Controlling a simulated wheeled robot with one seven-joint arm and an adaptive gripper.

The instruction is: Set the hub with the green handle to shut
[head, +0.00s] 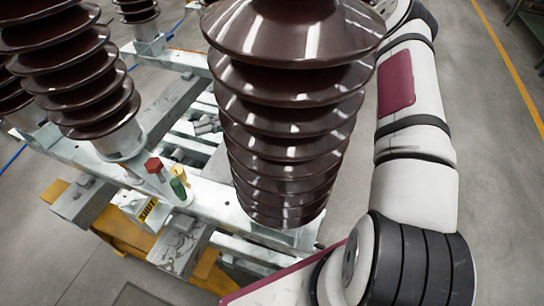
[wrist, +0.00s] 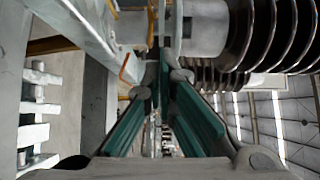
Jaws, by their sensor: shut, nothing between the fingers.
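The green handle (head: 178,188) stands on a pale hub (head: 180,199) on the grey steel frame in the head view, left of the big brown insulator. A red-topped handle (head: 153,166) and a yellow one (head: 179,172) stand close by it. A yellow plate (head: 148,209) marked SHUT is just in front. My gripper (wrist: 163,62) shows in the wrist view, its teal-padded fingers shut and empty. It is not visible in the head view. An orange bent rod (wrist: 125,69) is left of the fingertips; I cannot tell what it belongs to. The green handle is not identifiable in the wrist view.
A large ribbed brown insulator (head: 290,100) stands between the handles and my arm. More insulators (head: 80,85) rise at the left. Steel beams (head: 85,155) and a yellow support (head: 125,232) surround the hub. Open grey floor (head: 480,140) lies to the right.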

